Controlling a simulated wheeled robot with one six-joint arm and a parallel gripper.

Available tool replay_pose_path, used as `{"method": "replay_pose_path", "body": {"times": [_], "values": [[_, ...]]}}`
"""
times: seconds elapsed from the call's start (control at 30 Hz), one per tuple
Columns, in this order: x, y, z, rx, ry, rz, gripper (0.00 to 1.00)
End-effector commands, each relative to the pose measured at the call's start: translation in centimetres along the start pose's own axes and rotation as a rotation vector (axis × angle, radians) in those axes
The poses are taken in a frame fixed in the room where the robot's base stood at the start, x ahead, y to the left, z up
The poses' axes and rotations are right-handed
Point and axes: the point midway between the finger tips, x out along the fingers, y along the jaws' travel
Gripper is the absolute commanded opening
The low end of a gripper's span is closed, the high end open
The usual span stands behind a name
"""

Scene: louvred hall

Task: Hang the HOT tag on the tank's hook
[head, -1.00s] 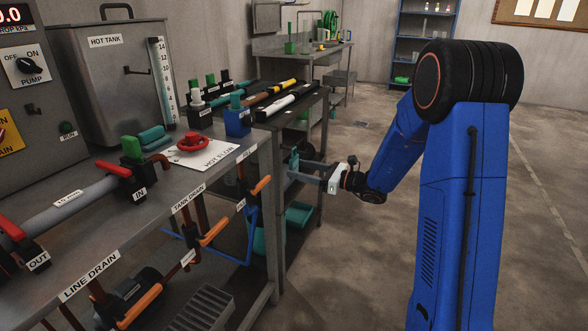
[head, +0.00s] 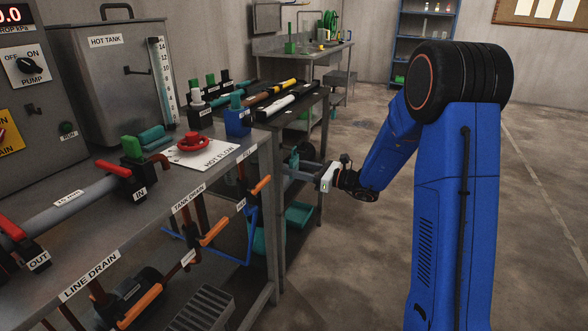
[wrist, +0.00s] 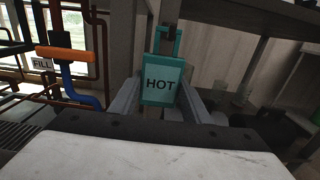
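The teal HOT tag (wrist: 161,82), with a loop at its top, is upright between the two fingers of my gripper (wrist: 160,95) in the wrist view. The fingers are closed against its sides. The grey hot tank (head: 108,80) stands on the bench at the back left. Its dark hook (head: 138,71) sticks out from its front, far from my gripper and higher up.
The bench top (head: 105,215) carries a red valve wheel (head: 194,141), a blue block (head: 237,121) and pipe fittings. A lower side table (head: 306,108) holds several rods. An orange-handled pipe (head: 215,232) runs under the bench edge. Floor on the right is clear.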

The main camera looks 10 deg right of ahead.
Motion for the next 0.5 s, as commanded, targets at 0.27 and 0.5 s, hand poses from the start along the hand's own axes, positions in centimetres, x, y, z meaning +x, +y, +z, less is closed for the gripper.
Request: {"method": "replay_pose_path", "body": {"times": [0.27, 0.5], "values": [[0.0, 0.0, 0.08, 0.0, 0.0, 0.0, 0.0], [0.0, -0.01, 0.57, -0.001, 0.0, 0.0, 0.0]]}}
